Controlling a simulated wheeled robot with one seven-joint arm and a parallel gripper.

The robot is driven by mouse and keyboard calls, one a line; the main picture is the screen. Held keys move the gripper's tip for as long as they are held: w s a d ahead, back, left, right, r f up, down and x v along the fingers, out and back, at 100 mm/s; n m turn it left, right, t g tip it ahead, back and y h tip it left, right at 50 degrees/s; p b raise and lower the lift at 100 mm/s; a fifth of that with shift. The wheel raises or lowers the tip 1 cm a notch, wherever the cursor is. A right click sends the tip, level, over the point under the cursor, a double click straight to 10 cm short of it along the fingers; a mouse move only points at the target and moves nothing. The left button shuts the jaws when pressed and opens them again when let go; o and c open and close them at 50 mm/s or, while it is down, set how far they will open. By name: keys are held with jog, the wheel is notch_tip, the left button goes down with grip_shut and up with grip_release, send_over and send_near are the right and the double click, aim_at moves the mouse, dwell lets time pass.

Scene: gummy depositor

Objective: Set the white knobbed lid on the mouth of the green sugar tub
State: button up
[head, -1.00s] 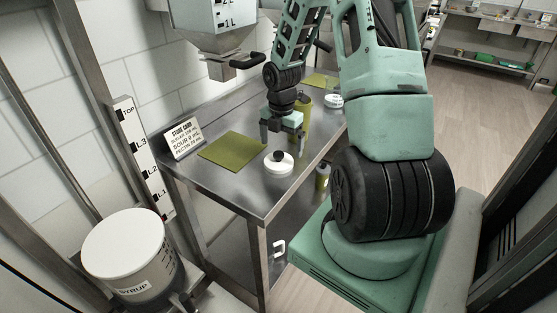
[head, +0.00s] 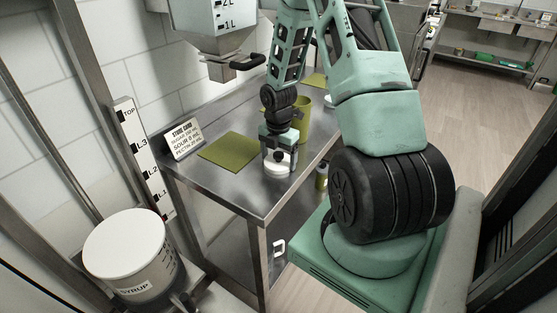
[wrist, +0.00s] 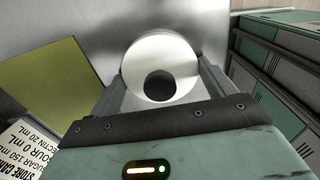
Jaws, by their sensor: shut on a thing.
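The white lid (head: 279,169) with a dark knob lies on the steel table near its front edge. In the wrist view the white lid (wrist: 144,62) shows from above, its dark knob (wrist: 160,86) between the fingers. My gripper (head: 279,156) points down over the lid and is shut on its knob; the gripper's fingers (wrist: 165,85) also show in the wrist view. The lid appears to rest on the table. The green tub (head: 304,118) stands on the table behind my gripper, partly hidden by my arm; I cannot see its mouth clearly.
A hopper with a black handle (head: 240,62) hangs above the table's back. A syrup container (head: 130,255) stands at the lower left. Another white item (head: 329,100) is mostly hidden by my arm.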

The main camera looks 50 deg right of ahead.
aim_at(282, 155)
jog(key=shift+r, duration=0.95)
jog(key=shift+s+r+b, duration=0.45)
jog(key=shift+s+r, duration=0.05)
jog(key=shift+r, duration=0.25)
jog(key=s+d+b, duration=0.1)
jog(key=s, duration=1.6)
jog(key=shift+d, duration=0.2)
